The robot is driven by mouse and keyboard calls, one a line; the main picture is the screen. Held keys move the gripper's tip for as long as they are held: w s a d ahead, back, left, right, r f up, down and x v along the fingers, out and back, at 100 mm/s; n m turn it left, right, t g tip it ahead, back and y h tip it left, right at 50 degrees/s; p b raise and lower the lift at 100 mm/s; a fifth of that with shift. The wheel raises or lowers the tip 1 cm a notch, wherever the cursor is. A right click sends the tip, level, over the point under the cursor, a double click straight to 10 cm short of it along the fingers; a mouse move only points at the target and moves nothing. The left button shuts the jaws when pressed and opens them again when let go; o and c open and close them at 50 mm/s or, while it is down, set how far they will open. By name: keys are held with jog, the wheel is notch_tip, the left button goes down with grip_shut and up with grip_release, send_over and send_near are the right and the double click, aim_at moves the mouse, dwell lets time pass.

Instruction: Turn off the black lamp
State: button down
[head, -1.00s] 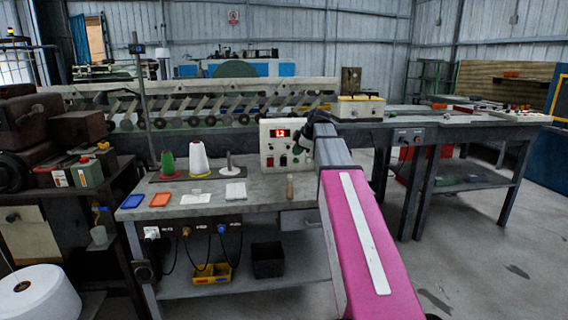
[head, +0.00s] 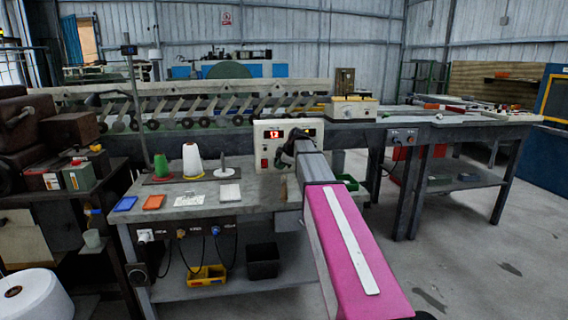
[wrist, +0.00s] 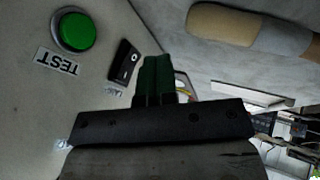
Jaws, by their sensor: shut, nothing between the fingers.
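The pale control panel (head: 262,133) with a red digital display stands on the grey workbench. In the wrist view a black rocker switch (wrist: 123,62) sits on the panel, beside a round green button (wrist: 75,31) marked TEST. The small label under the switch is hard to read. My gripper (wrist: 158,62) is shut and empty, its dark green fingertips close beside the switch; I cannot tell whether they touch it. In the head view my arm covers the panel's lower right. A dark lamp-like head (head: 93,100) shows at the left; whether it is lit is unclear.
A wooden-handled object (wrist: 220,22) lies near the gripper in the wrist view.

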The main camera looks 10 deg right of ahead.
jog(key=shift+w+f, duration=0.1)
jog(key=shift+w, duration=0.9)
jog(key=shift+w+f, duration=0.1)
jog(key=shift+w, duration=0.1)
jog(key=shift+r, duration=0.85)
